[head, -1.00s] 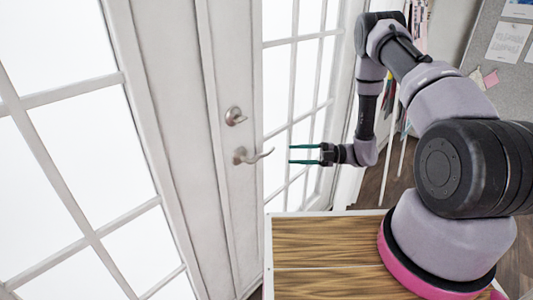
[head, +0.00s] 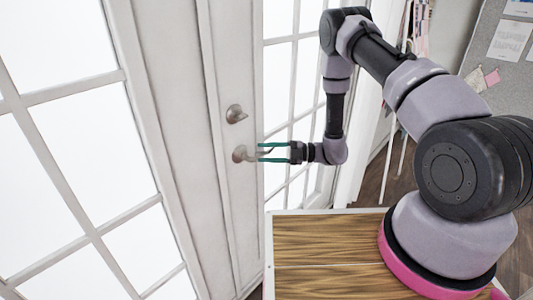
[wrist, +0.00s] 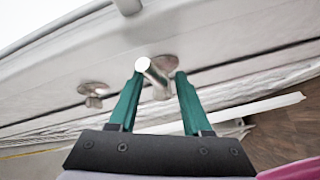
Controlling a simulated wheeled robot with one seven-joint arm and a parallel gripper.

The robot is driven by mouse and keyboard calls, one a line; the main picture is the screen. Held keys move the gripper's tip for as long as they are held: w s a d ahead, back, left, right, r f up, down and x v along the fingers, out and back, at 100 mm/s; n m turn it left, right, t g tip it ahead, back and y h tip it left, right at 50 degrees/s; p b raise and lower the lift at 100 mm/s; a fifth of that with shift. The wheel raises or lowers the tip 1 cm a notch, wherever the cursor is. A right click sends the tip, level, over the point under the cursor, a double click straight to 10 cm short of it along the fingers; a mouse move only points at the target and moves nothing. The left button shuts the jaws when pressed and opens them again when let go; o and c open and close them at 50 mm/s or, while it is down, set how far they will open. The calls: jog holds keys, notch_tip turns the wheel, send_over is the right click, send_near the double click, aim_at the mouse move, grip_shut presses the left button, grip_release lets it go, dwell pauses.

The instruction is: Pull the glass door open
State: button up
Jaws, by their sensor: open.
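The white glass door (head: 228,200) with large panes stands upright and looks shut in the head view. Its metal lever handle (head: 240,154) sits below a round metal lock knob (head: 236,114). My gripper (head: 258,152) has green fingers and is open at the lever, pointing left toward the door. In the wrist view the handle (wrist: 155,78) lies between the tips of my open gripper (wrist: 157,80), one finger on each side. I cannot tell whether the fingers touch it. The lock knob (wrist: 93,92) shows to the left there.
A second glazed panel (head: 65,170) fills the left of the head view. A grey pinboard (head: 507,60) with papers hangs on the right wall. Wooden floor (head: 374,180) shows at the right.

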grip_shut()
dwell(1.3)
